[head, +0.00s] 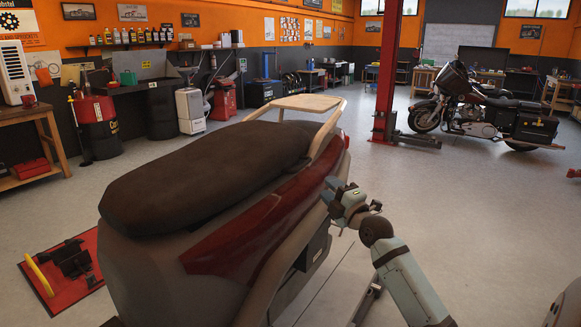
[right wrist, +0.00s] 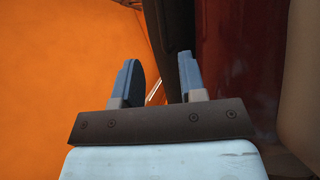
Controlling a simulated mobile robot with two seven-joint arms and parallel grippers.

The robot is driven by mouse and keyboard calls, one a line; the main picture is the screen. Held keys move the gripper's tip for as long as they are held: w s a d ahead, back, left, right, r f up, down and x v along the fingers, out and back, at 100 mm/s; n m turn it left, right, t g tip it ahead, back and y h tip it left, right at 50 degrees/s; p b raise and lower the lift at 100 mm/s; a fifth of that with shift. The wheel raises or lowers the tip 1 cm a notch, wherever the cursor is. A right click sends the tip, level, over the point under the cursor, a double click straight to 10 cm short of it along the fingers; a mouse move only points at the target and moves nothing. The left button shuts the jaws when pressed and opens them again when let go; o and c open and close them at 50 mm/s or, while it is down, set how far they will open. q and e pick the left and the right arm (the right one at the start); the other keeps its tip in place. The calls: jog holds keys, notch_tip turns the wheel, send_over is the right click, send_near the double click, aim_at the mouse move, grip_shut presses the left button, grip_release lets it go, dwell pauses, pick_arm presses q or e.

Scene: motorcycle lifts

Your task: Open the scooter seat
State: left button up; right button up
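The scooter (head: 240,230) stands in the foreground of the head view, with a grey and dark red body. Its long dark brown seat (head: 210,172) lies flat on the body and looks shut. My right gripper (head: 330,192) is beside the scooter's right flank, near the red side panel and below the rear rack; I cannot tell whether it touches. In the right wrist view its two blue fingers (right wrist: 158,70) are apart with nothing between them. The dark seat edge (right wrist: 178,25) and the red panel (right wrist: 230,50) show beyond the fingers. My left gripper is not in view.
A tan rear rack (head: 305,104) rises behind the seat. A red lift plate (head: 65,275) lies on the floor at left. A red post (head: 388,70) and a parked motorcycle (head: 485,110) stand farther back. The floor right of the scooter is mostly free.

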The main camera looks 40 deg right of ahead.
aim_at(303, 165)
jog(key=p+x, duration=0.1)
jog(key=x, duration=1.1)
jog(key=shift+w+p, duration=0.25)
jog(key=shift+p, duration=0.15)
jog(key=shift+c, duration=0.5)
grip_shut()
